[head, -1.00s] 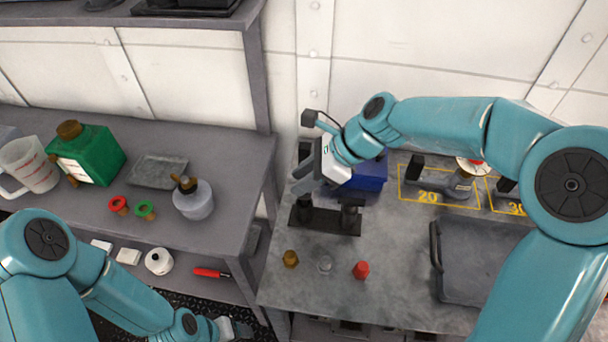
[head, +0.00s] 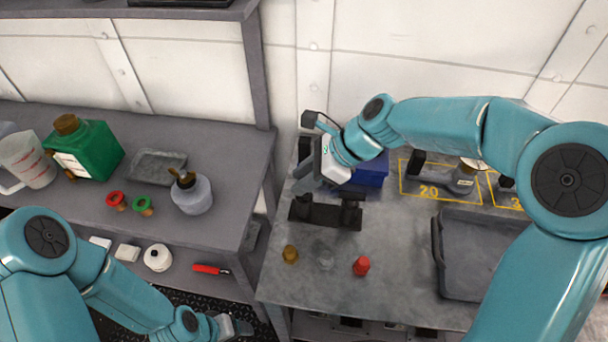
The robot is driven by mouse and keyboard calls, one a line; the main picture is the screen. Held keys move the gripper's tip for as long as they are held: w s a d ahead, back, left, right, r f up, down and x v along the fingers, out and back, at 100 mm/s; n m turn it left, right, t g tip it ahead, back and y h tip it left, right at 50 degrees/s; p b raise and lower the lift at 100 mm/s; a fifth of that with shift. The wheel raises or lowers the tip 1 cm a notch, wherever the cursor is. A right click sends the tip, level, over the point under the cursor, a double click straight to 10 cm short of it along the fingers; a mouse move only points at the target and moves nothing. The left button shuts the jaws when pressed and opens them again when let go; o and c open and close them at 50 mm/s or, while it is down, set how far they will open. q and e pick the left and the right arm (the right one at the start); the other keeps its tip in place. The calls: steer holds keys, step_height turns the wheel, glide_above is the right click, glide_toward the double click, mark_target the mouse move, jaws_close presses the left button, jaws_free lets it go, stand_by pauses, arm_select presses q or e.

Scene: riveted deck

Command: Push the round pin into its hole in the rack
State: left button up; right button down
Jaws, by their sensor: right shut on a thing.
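The rack (head: 332,214) is a dark, low block on the grey bench, with a dark upright part (head: 350,213) near its right end. My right gripper (head: 304,184) is over the left part of the rack, pointing down and to the left. It is shut on the round pin, which is mostly hidden by the dark fingers. I cannot tell whether the pin touches the rack, and its hole is not visible. My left gripper (head: 240,328) is low at the bottom, away from the rack. Its fingers are too small to read.
A brass piece (head: 290,254), a grey piece (head: 325,260) and a red piece (head: 361,265) stand in front of the rack. A blue box (head: 370,172) is behind it. A dark tray (head: 475,255) lies right. A gap separates the left bench (head: 215,225).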

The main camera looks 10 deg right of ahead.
steer(key=shift+f, duration=0.35)
steer(key=c, duration=0.7)
jaws_free()
steer(key=shift+c, duration=0.2)
steer(key=v, duration=1.6)
steer(key=shift+d, duration=0.15)
steer(key=shift+s, duration=0.1)
